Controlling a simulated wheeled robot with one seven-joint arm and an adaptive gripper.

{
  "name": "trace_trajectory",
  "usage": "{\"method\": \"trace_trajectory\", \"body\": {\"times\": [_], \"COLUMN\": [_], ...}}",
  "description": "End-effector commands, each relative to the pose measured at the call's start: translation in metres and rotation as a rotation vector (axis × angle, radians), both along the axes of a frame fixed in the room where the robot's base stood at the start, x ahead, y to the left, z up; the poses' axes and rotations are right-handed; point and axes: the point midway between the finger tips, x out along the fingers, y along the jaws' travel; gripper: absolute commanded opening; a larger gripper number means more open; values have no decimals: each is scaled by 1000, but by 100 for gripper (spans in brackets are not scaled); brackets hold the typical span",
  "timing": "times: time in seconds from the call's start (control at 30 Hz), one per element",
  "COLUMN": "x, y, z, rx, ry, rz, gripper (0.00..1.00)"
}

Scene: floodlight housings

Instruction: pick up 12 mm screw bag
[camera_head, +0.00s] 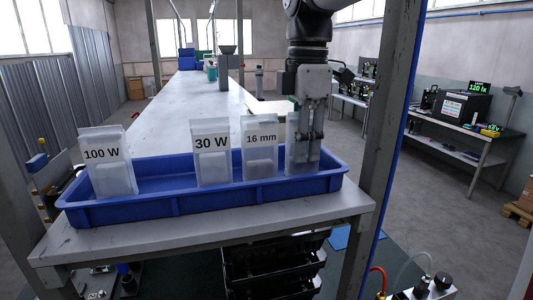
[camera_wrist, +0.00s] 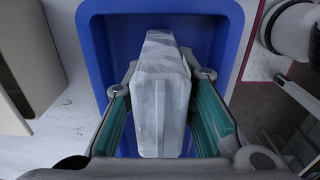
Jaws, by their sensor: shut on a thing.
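A pale translucent bag (camera_head: 302,166) stands upright at the right end of the blue tray (camera_head: 190,205). My gripper (camera_head: 303,150) comes down from above, shut on this bag. In the wrist view the bag (camera_wrist: 160,105) sits between the two teal-padded fingers, inside the blue tray. No label can be read on it, as my gripper covers its upper part. Three other bags stand in the tray to the left, labelled 16 mm (camera_head: 260,160), 30 W (camera_head: 213,167) and 100 W (camera_head: 112,178).
The 16 mm bag stands close on the left of my gripper. The tray rim surrounds the bags near the front edge of a long grey table (camera_head: 190,105). A grey post (camera_head: 388,110) rises to the right. Free tray floor lies between the 100 W and 30 W bags.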

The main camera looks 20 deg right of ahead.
Motion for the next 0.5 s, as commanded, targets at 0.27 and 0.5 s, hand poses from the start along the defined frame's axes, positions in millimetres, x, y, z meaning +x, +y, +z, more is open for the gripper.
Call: {"method": "trace_trajectory", "body": {"times": [0.27, 0.5], "x": [1, 2], "y": [0, 0], "z": [5, 33], "rx": [0, 0], "ry": [-2, -6], "rz": [0, 0], "gripper": [0, 0]}}
